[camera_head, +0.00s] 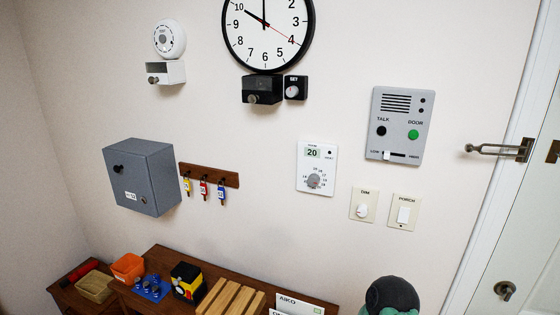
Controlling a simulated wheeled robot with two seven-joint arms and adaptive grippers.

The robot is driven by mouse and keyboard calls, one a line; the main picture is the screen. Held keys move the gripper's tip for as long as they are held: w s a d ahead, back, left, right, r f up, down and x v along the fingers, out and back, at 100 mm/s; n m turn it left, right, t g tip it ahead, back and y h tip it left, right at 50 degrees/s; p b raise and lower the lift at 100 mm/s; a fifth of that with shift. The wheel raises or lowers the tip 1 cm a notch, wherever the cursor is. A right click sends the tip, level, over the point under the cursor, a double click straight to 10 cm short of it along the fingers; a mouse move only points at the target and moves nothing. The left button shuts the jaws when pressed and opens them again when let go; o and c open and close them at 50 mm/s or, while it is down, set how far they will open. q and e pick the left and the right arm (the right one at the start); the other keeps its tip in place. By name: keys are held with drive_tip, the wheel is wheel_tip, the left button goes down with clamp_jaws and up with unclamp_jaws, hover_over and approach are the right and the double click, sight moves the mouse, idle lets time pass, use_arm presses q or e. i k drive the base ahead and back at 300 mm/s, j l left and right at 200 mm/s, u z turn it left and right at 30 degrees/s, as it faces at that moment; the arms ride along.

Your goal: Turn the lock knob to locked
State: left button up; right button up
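A round metal knob with a small turn piece (505,290) is on the white door (510,240) at the lower right edge; it looks like the lock knob. Its turn piece appears roughly sideways, too small to read exactly, and I see no legible lock marking. Another dark knob (119,168) sits on the front of the grey wall box (150,178) at the left, which is shut. Neither of my grippers is in view, and nothing touches either knob.
A metal swing-bar latch (498,150) sticks out at the door frame. An intercom (399,126), a thermostat (317,167), a dimmer (363,205) and a clock (267,30) are on the wall. A dark rounded object (392,294) stands at the bottom, right of the wooden shelf (160,256).

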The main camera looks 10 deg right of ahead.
sight(506, 292)
drive_tip(key=z, duration=2.6)
